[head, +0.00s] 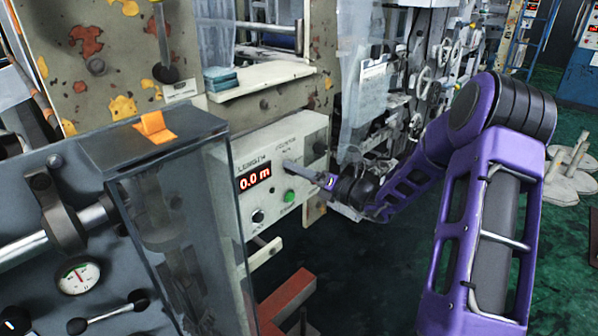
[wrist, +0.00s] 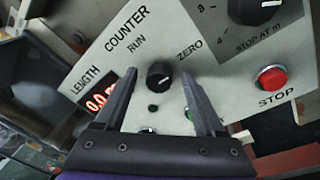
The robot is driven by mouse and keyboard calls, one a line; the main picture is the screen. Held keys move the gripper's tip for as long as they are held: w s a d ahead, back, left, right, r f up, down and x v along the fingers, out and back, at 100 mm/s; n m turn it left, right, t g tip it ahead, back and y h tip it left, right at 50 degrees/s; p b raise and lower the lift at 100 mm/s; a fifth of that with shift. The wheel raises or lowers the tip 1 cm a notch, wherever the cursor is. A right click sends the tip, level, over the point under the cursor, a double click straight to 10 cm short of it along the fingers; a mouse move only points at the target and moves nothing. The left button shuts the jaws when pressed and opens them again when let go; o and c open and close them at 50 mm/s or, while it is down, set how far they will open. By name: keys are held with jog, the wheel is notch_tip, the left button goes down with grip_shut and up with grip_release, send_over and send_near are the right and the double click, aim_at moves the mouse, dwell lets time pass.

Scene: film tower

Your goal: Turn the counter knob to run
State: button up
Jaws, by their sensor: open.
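The counter panel (head: 252,150) is a pale plate with a red display (head: 254,176) reading 0.0 m. In the wrist view the black counter knob (wrist: 160,72) sits between the labels RUN, at its upper left, and ZERO, at its upper right. In the head view my gripper hides the knob.
A red STOP button (wrist: 270,78) and a black STOP AT dial (wrist: 253,8) are right of the knob. A green button (head: 290,196) and a small black knob (head: 258,215) sit lower. A clear box (head: 165,200) stands left of the panel.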

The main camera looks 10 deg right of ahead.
grip_shut()
dwell(0.5)
jog(key=n+h+b, duration=0.1)
jog(key=n+b, duration=0.2)
jog(key=n, duration=0.5)
jog(key=n+h+b, duration=0.1)
jog(key=n+b, duration=0.2)
jog(key=n, duration=0.5)
jog(key=shift+s+a+r, duration=0.1)
jog(key=shift+s+a, duration=0.05)
jog(key=shift+s, duration=0.05)
jog(key=shift+n, duration=0.4)
dwell(0.3)
